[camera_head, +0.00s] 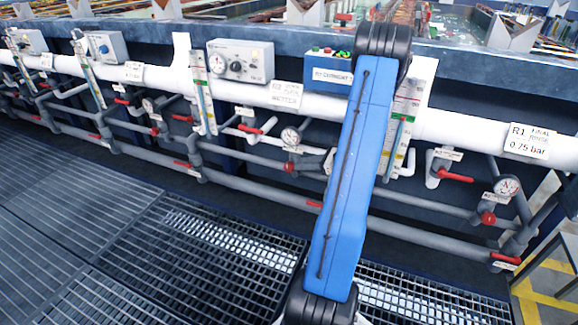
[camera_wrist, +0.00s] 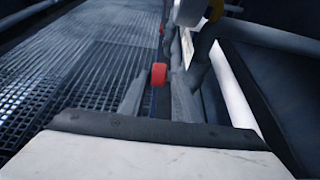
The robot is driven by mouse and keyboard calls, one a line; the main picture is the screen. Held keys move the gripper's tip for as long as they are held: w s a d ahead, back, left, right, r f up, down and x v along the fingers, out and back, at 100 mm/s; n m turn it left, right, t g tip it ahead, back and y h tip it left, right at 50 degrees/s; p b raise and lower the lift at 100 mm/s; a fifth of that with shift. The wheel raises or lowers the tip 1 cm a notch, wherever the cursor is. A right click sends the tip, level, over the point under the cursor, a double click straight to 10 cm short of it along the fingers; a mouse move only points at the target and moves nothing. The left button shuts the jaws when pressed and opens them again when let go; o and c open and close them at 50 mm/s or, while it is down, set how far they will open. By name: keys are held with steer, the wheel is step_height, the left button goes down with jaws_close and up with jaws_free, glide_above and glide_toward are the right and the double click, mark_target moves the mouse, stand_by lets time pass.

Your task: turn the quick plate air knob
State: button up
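In the wrist view a red knob (camera_wrist: 159,73) shows in the gap between the two grey fingers of my gripper (camera_wrist: 158,88). The fingers stand apart, with a gap on both sides of the knob; I cannot tell how far beyond the tips it is. In the head view my blue arm hides my gripper and part of the pipework. Round red knobs show at the centre (camera_head: 290,168) and at the right (camera_head: 488,218). No label reading "quick plate air" is legible, so I cannot tell which knob is that one.
A long pale pipe (camera_head: 455,127) carries labels and grey control boxes (camera_head: 240,61). Below it are gauges (camera_head: 507,186), red lever handles (camera_head: 455,177) and lower grey pipes (camera_head: 430,238). Metal grating (camera_head: 60,215) covers the open floor in front.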

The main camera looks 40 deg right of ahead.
mark_target(293, 165)
steer(key=shift+x, duration=3.65)
jaws_close()
